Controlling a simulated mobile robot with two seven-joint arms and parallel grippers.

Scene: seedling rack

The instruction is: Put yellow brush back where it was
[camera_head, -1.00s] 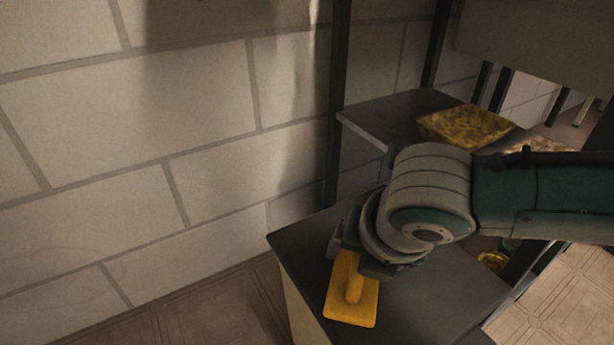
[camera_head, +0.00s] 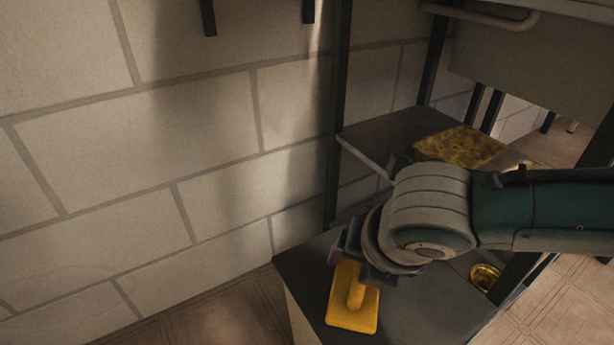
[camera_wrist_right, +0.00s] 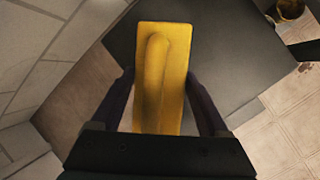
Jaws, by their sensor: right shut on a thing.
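The yellow brush (camera_head: 352,309) is a flat yellow block with a raised handle along its top. My right gripper (camera_head: 357,268) is shut on the brush by its near end, over the dark top of a low cabinet. In the right wrist view the brush (camera_wrist_right: 163,75) points away between the two fingers of my right gripper (camera_wrist_right: 160,95). I cannot tell whether its underside touches the surface. The dark cabinet top (camera_head: 425,310) lies below and around it. My left gripper is not in view.
A dark rack shelf (camera_head: 375,138) holds a mottled yellow tray (camera_head: 459,147) behind my right arm. A small yellow bowl (camera_head: 486,277) sits right of the wrist. A dark rack post (camera_head: 338,100) and a block wall (camera_head: 130,200) stand at the left.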

